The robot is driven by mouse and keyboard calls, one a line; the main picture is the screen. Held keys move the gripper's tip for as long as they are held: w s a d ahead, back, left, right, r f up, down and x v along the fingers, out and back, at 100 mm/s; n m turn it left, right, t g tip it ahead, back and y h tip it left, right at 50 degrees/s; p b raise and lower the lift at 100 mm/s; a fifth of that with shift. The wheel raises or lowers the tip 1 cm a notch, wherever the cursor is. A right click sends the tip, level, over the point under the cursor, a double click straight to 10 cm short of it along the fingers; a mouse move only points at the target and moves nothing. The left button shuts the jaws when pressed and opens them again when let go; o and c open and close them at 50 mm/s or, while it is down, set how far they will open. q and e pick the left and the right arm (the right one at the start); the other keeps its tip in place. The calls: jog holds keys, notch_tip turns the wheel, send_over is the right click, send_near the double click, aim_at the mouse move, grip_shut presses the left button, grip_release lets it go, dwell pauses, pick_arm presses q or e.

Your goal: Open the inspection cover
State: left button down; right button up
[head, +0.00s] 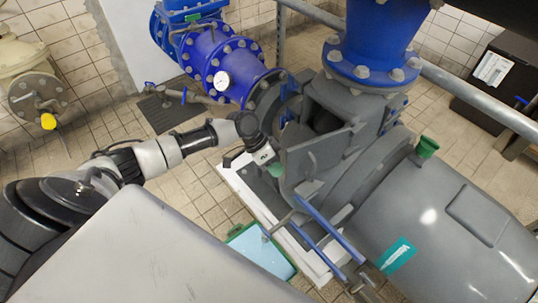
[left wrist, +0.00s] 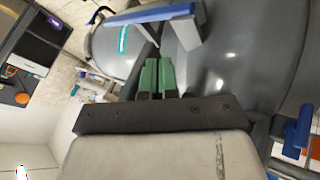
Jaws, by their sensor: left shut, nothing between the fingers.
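The grey inspection cover (head: 318,160) appears to be the thick plate on the front of the pump housing (head: 365,165) in the head view. It stands at an angle, with a dark gap showing behind its upper edge. My left gripper (head: 275,170) is beside the left edge of this plate. Its green fingertips (left wrist: 165,78) are together with nothing between them, in front of grey metal in the left wrist view. I cannot tell whether they touch the cover. My right gripper is not in view.
Blue bars (head: 330,228) stick out below the housing. A grey motor (head: 455,220) lies to the right, and blue pipework (head: 225,62) with a gauge stands behind. A light blue, green-edged tray (head: 262,250) is on the floor.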

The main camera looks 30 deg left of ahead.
aim_at(285, 182)
pick_arm(q)
jog(key=shift+s+d, duration=0.2)
jog(key=shift+d, duration=0.05)
jog(key=s+d+n+p, duration=0.1)
jog(key=p, duration=0.1)
jog(key=s+d+t+p, duration=0.1)
jog(key=p, duration=0.1)
jog(key=d+n+p, duration=0.1)
jog(key=d+p, duration=0.1)
jog(key=p, duration=0.1)
jog(key=shift+s+d+r+n+t, duration=0.1)
jog(key=shift+s+r+n+t, duration=0.2)
jog(key=shift+s+r, duration=0.1)
jog(key=d, duration=0.1)
jog(key=s+d+p, duration=0.1)
jog(key=d+f, duration=0.1)
jog(key=shift+s+d+n+y+p, duration=0.2)
jog(key=shift+n+y+p, duration=0.1)
jog(key=v, duration=1.1)
